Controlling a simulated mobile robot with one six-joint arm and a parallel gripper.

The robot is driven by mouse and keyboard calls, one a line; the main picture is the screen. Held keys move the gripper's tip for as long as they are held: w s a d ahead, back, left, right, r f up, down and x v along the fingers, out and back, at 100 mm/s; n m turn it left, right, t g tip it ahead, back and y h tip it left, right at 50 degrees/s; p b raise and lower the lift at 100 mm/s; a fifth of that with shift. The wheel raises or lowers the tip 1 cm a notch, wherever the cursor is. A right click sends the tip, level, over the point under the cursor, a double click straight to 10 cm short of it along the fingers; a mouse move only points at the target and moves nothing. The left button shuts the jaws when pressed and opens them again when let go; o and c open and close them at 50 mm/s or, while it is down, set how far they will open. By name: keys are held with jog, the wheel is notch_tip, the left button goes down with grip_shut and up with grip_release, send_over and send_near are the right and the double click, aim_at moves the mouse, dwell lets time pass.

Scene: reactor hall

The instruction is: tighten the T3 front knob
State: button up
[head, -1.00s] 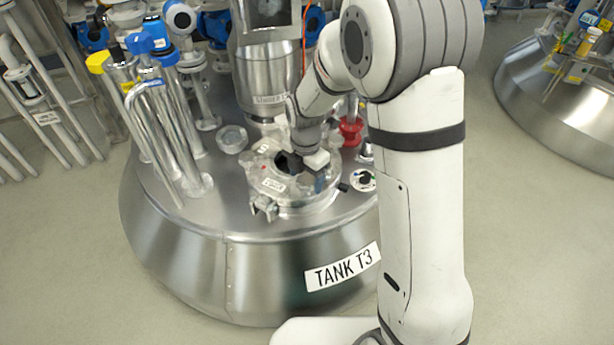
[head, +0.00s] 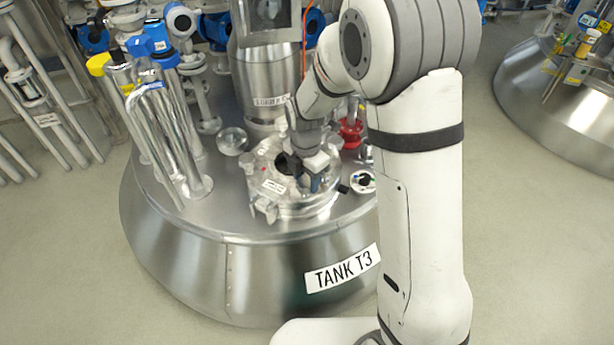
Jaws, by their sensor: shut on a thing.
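Tank T3 (head: 262,275) is a wide steel vessel with a "TANK T3" label on its side. A round hatch (head: 290,209) with a clear, labelled lid sits on its top. A metal clamp knob (head: 265,208) stands at the hatch's near-left edge, apart from my gripper. My gripper (head: 314,182) points down at the right part of the hatch. It is shut on a small part at the rim, seemingly a knob. The fingers and my wrist mostly hide this part, so I cannot tell its exact shape or how it sits.
Upright steel pipes (head: 165,140) with blue and yellow caps stand left of the hatch. A steel column (head: 268,80) rises behind it. The floor right of the tank is clear.

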aim_at(306, 182)
jog(key=m+p, duration=0.3)
jog(key=m, duration=0.3)
jog(key=shift+a+r, duration=0.1)
jog(key=shift+r, duration=0.05)
jog(key=m+p, duration=0.1)
jog(key=m, duration=0.3)
jog(key=shift+w, duration=0.1)
jog(key=shift+w+m+p, duration=0.1)
jog(key=shift+m+p, duration=0.3)
jog(key=shift+m, duration=1.2)
jog(key=o, duration=1)
jog(key=shift+r+p, duration=1.1)
jog(key=shift+r, duration=2.7)
